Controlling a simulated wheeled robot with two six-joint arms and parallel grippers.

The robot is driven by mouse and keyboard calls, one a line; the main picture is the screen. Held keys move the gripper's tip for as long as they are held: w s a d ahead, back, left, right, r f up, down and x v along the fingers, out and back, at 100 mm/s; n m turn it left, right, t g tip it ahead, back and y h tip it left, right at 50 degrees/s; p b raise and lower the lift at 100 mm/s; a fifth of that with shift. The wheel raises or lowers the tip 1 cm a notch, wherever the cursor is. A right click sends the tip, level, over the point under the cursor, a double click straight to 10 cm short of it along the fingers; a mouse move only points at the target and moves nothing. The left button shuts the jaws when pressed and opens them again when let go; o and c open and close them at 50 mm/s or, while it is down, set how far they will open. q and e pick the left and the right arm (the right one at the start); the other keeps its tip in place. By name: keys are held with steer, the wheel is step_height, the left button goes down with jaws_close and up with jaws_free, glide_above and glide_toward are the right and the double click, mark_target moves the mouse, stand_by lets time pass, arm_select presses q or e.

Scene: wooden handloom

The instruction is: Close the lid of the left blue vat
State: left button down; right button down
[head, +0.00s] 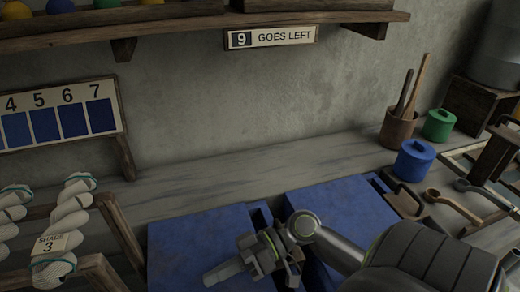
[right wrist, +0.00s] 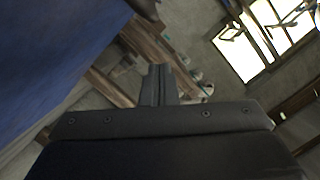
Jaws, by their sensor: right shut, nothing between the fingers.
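The left blue vat's flat blue top (head: 190,240) is at the bottom of the head view. A second blue vat (head: 335,205) is to its right, with a dark gap between them. My right gripper (head: 214,276) is over the left vat's blue surface, pointing left, shut and empty. Whether it touches the blue surface I cannot tell. The vats' lower parts are out of frame, and my arm hides part of both. In the right wrist view the shut fingers (right wrist: 158,84) are beside a large blue surface (right wrist: 50,55). My left gripper is not in view.
A wooden rack with white yarn skeins (head: 70,215) stands left of the vats. Behind them is a bench (head: 240,170) against the wall. A blue pot (head: 414,162), a green pot (head: 439,126) and wooden ladles (head: 455,203) are on the right.

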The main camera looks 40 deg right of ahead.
steer(key=v, duration=0.2)
steer(key=shift+s+d+f, duration=0.1)
steer(key=shift+s+d, duration=0.1)
steer(key=shift+d, duration=0.1)
steer(key=shift+s+d+r, duration=0.2)
steer(key=shift+d+r, duration=0.05)
steer(key=shift+d, duration=0.3)
steer(key=p+v, duration=0.1)
steer(key=v, duration=0.5)
steer(key=shift+r, duration=0.15)
